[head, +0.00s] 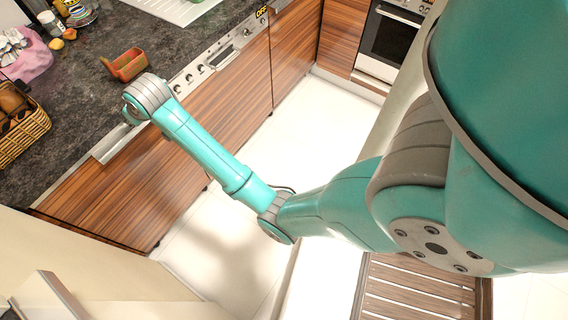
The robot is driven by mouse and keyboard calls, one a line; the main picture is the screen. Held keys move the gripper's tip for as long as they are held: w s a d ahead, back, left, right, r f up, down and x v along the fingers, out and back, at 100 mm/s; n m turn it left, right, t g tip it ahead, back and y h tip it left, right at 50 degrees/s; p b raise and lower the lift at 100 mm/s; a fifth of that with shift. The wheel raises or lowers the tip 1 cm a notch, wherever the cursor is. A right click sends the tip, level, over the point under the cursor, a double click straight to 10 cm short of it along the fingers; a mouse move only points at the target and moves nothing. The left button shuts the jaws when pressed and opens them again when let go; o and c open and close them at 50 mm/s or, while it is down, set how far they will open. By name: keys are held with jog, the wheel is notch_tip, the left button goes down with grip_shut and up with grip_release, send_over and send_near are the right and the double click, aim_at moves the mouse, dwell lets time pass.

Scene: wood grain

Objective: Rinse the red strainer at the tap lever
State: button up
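A small red-orange open container (128,65) with a greenish inside sits on the dark counter (95,95). I cannot tell whether it is the strainer. No tap lever can be made out. My arm reaches over the front of the counter, and its wrist is just below and right of the red-orange container in the picture. My gripper is hidden behind the wrist, so its fingers and anything in them do not show.
A wicker basket (38,135), a pink cloth-like item (35,65), jars (50,24) and small fruits (70,34) crowd the counter's left. A pale ribbed surface (178,8) lies at the top. Wood-fronted cabinets (228,85) line the open pale floor (300,130). An oven (390,40) stands beyond.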

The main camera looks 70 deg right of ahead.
jog(key=s+a+f+t, duration=0.1)
jog(key=s+a+f, duration=0.5)
jog(key=s+f, duration=0.45)
jog(key=s+a+f+n+t, duration=0.1)
jog(key=s+a+f, duration=0.15)
jog(key=s, duration=0.55)
jog(key=s+a+f+t, duration=0.1)
jog(key=s+a+f, duration=0.1)
jog(key=s+a, duration=0.35)
jog(key=s+a+r+t+y, duration=0.1)
jog(key=s+r, duration=0.6)
jog(key=s, duration=0.6)
jog(key=s+a+r+n+t+y, duration=0.1)
jog(key=s+r, duration=0.6)
jog(key=s, duration=0.7)
jog(key=shift+a+n+t, duration=0.3)
jog(key=shift+a+t, duration=0.2)
jog(key=shift+t, duration=0.2)
jog(key=shift+o, duration=0.9)
